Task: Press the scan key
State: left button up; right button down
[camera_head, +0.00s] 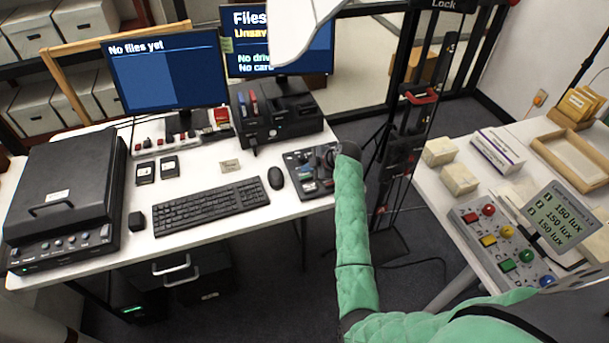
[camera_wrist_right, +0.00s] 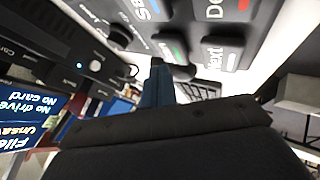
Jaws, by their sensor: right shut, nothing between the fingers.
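A dark keypad (camera_head: 296,163) with several coloured-striped keys lies at the right front of the computer desk. My right gripper (camera_head: 331,157) is over its right part, shut and empty, with its arm reaching in from below. In the right wrist view, the shut blue fingertips (camera_wrist_right: 158,84) are close to a key with a green stripe (camera_wrist_right: 170,46); whether they touch it I cannot tell. A key marked "Next" (camera_wrist_right: 217,57) is beside it. I cannot read a scan label on any key. My left gripper is not in view.
A mouse (camera_head: 275,178) and keyboard (camera_head: 211,206) lie left of the keypad. A black flatbed device (camera_head: 65,195) stands at the desk's left end. The left monitor (camera_head: 166,70) reads "No files yet". A black stand (camera_head: 405,150) rises just right of the desk.

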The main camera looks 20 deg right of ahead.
aim_at(307, 176)
jog(key=shift+f, duration=0.15)
dwell(0.4)
jog(key=shift+f+b, duration=0.25)
jog(key=shift+b, duration=0.1)
jog(key=shift+f+b, duration=0.3)
jog(key=shift+f, duration=0.2)
dwell(1.0)
jog(key=shift+r, duration=0.1)
jog(key=shift+r+p, duration=0.45)
jog(key=shift+r, duration=0.35)
jog(key=shift+r+p, duration=1.45)
jog(key=shift+r, duration=1.05)
